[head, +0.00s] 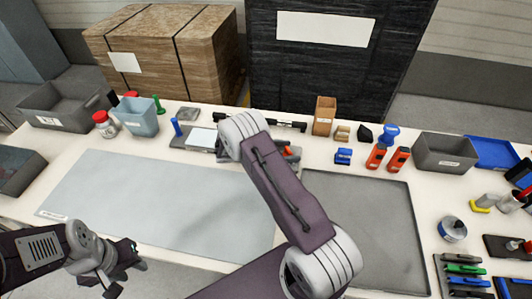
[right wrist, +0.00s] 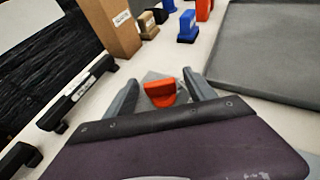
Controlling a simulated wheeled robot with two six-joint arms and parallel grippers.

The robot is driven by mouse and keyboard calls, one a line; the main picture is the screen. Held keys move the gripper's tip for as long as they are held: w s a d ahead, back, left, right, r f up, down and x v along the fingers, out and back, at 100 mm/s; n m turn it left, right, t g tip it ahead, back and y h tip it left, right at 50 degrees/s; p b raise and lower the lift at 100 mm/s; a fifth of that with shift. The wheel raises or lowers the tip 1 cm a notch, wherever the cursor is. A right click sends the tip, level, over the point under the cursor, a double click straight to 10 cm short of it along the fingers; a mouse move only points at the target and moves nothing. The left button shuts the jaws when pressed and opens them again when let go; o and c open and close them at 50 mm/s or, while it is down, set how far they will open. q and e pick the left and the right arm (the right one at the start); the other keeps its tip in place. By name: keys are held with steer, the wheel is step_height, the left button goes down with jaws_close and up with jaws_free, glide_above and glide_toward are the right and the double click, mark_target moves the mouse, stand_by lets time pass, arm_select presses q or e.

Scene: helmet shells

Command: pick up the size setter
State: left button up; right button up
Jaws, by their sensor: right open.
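A small orange-red piece (right wrist: 160,94), which looks like the size setter, stands on a pale grey base in the right wrist view. My right gripper (right wrist: 160,78) is open, with one finger on each side of this piece. I cannot tell whether the fingers touch it. In the head view only a bit of orange (head: 288,150) shows beside my right arm, which hides most of that spot and the gripper. My left gripper (head: 126,276) is at the lower left, its fingers apart and empty, far from the piece.
A black bar tool (head: 275,123) lies behind the piece, and a brown box (head: 324,115) stands to its right. Two orange blocks (head: 376,157), blue parts and a grey bin (head: 444,152) are farther right. The grey mats (head: 160,200) in front are clear.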

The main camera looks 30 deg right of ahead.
steer(key=shift+a+r, duration=0.1)
steer(key=shift+a, duration=0.05)
steer(key=c, duration=0.3)
jaws_close()
steer(key=shift+r, duration=0.1)
steer(key=shift+r, duration=0.4)
step_height(320, 180, up, 3)
steer(key=s+r, duration=0.7)
steer(key=s, duration=0.4)
steer(key=shift+s+p, duration=0.3)
steer(key=shift+s, duration=0.05)
